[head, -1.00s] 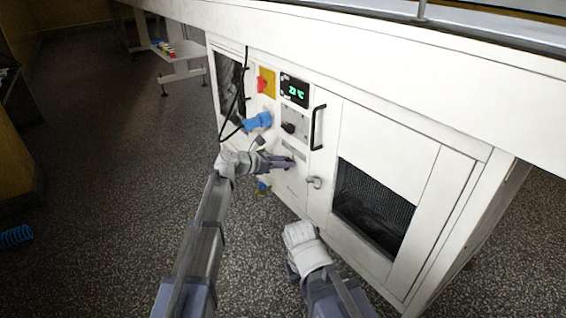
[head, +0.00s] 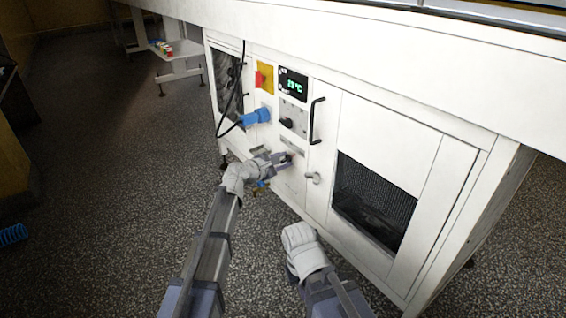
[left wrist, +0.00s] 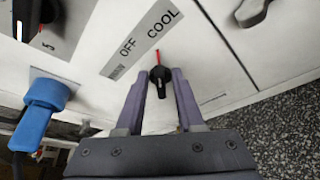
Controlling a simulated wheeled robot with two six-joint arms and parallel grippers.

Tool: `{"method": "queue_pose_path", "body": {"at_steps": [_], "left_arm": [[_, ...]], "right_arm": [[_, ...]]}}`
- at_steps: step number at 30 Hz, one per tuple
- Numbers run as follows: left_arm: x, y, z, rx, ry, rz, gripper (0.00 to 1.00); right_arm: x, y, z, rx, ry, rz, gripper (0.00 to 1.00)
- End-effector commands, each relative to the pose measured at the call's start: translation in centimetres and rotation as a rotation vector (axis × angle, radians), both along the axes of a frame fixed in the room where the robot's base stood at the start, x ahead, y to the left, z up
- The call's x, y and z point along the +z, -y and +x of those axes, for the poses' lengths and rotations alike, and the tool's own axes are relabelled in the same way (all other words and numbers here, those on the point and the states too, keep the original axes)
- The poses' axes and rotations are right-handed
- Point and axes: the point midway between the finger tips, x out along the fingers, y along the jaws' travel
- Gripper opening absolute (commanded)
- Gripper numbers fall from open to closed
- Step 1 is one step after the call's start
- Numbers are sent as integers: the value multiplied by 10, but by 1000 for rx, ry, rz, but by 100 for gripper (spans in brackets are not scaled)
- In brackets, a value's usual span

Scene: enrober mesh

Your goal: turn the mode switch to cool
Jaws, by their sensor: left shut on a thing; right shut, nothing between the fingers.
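The mode switch is a small black knob with a red pointer line, seen in the left wrist view (left wrist: 160,76). A grey label strip (left wrist: 140,45) above it reads OFF and COOL, with a third word too small to read. The pointer is aimed up at the lower end of COOL. My left gripper (left wrist: 160,82) is shut on the knob, one finger on each side. In the head view my left gripper (head: 286,158) is against the white panel and hides most of the knob. My right gripper (head: 291,270) is low in front of the cabinet, shut, its fingers mostly hidden.
Above the switch are a temperature display (head: 293,84), another black knob (head: 287,122), a red switch on yellow (head: 264,77) and a blue plug (head: 256,116) with a cable. A black door handle (head: 317,121) and a metal latch (head: 313,178) stick out to the right.

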Motion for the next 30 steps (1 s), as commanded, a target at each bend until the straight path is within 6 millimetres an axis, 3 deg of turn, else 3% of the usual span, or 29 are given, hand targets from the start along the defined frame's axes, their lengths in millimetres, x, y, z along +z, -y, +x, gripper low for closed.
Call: {"method": "queue_pose_path", "body": {"at_steps": [21, 22, 24, 30], "left_arm": [[-1, 1, -1, -2, 57, 44, 0], [-1, 1, -1, -2, 57, 43, 39], [-1, 1, -1, -2, 57, 43, 45], [-1, 1, -1, -1, 57, 42, 45]], "right_arm": [[-5, 0, 0, 0, 0, 0, 0], [-5, 0, 0, 0, 0, 0, 0], [-5, 0, 0, 0, 0, 0, 0], [-5, 0, 0, 0, 0, 0, 0]]}}
